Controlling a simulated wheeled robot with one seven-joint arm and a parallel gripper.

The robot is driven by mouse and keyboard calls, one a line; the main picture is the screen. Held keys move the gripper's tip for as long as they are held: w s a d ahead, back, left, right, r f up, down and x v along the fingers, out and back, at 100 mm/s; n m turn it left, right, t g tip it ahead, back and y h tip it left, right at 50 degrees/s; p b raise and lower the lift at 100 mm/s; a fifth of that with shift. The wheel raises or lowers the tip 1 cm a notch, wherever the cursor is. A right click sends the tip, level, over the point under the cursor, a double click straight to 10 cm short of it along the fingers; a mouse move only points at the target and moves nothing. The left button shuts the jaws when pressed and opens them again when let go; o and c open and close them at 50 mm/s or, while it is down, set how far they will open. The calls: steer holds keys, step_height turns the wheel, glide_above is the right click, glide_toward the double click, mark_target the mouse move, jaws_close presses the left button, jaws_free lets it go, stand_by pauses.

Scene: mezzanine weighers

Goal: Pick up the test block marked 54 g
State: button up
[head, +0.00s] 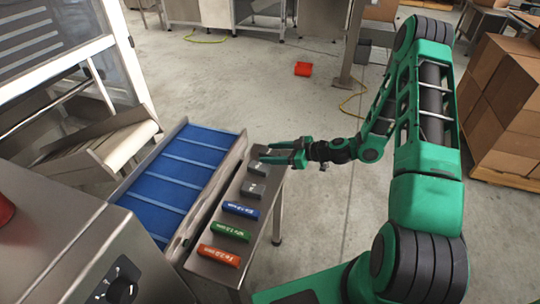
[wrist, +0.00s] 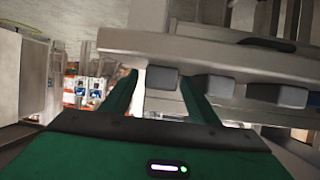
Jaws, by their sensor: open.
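Several grey test blocks stand in a row on a narrow metal shelf (head: 213,273). They are a far block (head: 262,151), a middle block (head: 257,167) and a nearer block (head: 252,188). Their markings are too small to read, so I cannot tell which is 54 g. My gripper (head: 268,155) is open at the far end of the row, by the far block. In the wrist view, one grey block (wrist: 162,79) shows between the green fingertips (wrist: 158,84), with others (wrist: 213,87) to its right. I cannot tell whether the fingers touch it.
Blue (head: 240,210), green (head: 230,231) and red (head: 219,256) cylinders lie on the shelf's near part. A blue conveyor belt (head: 188,165) runs along its left. A red object (head: 303,69) lies on the floor. Stacked cartons (head: 510,110) stand right.

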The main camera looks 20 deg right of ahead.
steer(key=c, duration=1.1)
steer(key=shift+c, duration=0.2)
